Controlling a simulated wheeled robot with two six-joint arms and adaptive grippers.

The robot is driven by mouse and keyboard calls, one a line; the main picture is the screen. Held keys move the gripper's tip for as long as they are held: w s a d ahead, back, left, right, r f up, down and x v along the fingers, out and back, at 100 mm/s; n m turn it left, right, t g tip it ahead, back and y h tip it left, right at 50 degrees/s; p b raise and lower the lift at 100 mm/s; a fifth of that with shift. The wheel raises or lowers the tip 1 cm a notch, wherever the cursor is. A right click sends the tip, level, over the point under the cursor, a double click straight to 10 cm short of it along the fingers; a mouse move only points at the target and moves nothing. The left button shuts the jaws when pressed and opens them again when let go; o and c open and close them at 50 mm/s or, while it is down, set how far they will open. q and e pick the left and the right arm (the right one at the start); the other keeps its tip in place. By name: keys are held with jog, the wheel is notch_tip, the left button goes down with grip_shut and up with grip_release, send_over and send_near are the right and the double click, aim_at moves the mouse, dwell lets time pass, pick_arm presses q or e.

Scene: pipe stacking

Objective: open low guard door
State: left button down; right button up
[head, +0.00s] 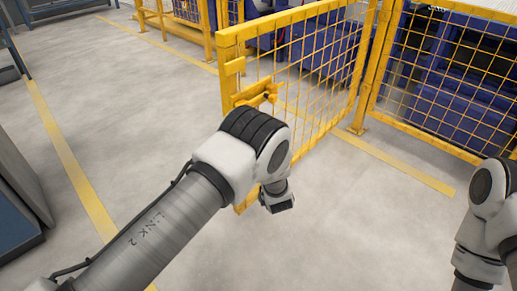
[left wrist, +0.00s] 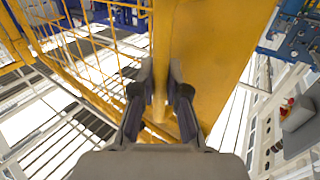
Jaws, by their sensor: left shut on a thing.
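The low guard door (head: 308,75) is a yellow frame with wire mesh. It stands swung out at an angle to the fixed fence, its free edge toward me. A yellow latch piece (head: 257,94) sits on that edge.
A fixed yellow mesh fence (head: 450,75) runs to the right, with blue machinery (head: 440,45) behind it. Yellow tape (head: 70,155) marks the floor. A grey-blue cabinet (head: 18,190) stands at the left. The grey floor (head: 130,85) left of the door is clear.

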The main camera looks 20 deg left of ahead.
pick_arm(q)
jog(key=shift+s+f, duration=0.2)
jog(key=c, duration=1.2)
grip_release()
jog(key=shift+r, duration=0.1)
